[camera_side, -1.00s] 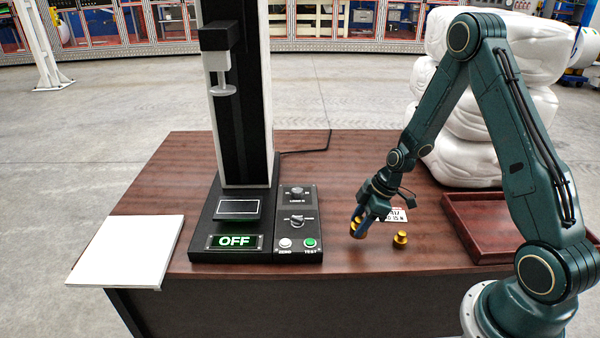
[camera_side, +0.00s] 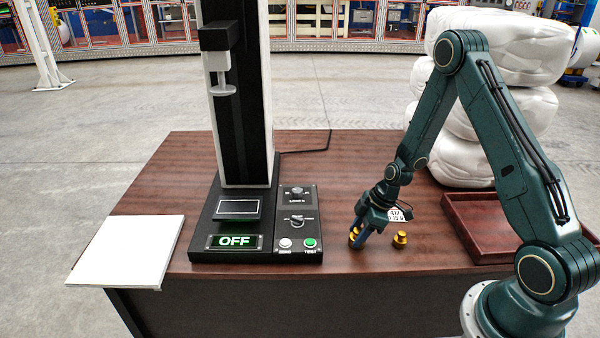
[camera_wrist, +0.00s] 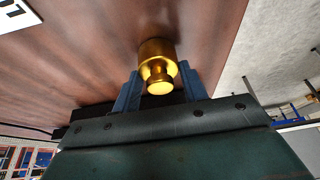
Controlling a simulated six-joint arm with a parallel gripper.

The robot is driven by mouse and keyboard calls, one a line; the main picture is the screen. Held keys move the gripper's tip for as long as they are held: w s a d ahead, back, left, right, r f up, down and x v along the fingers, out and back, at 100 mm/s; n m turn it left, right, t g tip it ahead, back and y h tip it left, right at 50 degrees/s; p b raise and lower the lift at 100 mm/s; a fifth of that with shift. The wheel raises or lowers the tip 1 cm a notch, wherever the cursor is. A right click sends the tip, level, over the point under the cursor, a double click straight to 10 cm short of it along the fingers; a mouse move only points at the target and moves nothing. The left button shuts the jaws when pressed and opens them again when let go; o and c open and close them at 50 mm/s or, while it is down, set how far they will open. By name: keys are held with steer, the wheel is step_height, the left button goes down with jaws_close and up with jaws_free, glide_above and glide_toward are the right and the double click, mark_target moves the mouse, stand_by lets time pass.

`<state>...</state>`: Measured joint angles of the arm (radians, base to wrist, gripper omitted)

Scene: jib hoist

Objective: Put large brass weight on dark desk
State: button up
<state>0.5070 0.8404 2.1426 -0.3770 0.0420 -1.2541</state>
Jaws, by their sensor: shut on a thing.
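A brass weight (camera_side: 354,237) is between the blue fingers of my gripper (camera_side: 360,240) above the front middle of the dark reddish-brown desk (camera_side: 350,165). In the wrist view the fingers (camera_wrist: 158,92) are shut on this weight (camera_wrist: 157,55), with its knob towards the camera. The fingers hide part of it in the side view, and I cannot tell if its base touches the desk. A second brass weight (camera_side: 400,239) stands upright on the desk just right of the gripper. I cannot firmly compare their sizes.
A black test stand (camera_side: 240,120) with an OFF display and a button panel (camera_side: 298,225) stands left of the gripper. A white board (camera_side: 127,250) lies at the left edge. A wooden tray (camera_side: 470,215) is at the right. A white label (camera_side: 399,213) is behind the gripper.

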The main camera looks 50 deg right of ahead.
steer(key=o, duration=1.4)
steer(key=shift+f, duration=0.1)
steer(key=shift+v, duration=6.15)
steer(key=s+a+r+m+h, duration=0.1)
steer(key=s+a+r+m, duration=0.15)
steer(key=a+r, duration=0.4)
steer(key=s+a+r+m+h, duration=0.1)
steer(key=s+a+r, duration=0.2)
steer(key=r, duration=0.7)
steer(key=s+a+r+m, duration=0.1)
steer(key=s+r, duration=0.1)
steer(key=s, duration=0.2)
steer(key=s+a+r+m+t, duration=0.1)
steer(key=s+a+r+m, duration=0.1)
steer(key=s, duration=0.2)
steer(key=s+a+r+m+t+h, duration=0.1)
steer(key=s+r+m, duration=0.1)
steer(key=s+r, duration=0.1)
steer(key=shift+s+a+m, duration=0.2)
steer(key=shift+s+m, duration=0.05)
steer(key=shift+s, duration=0.4)
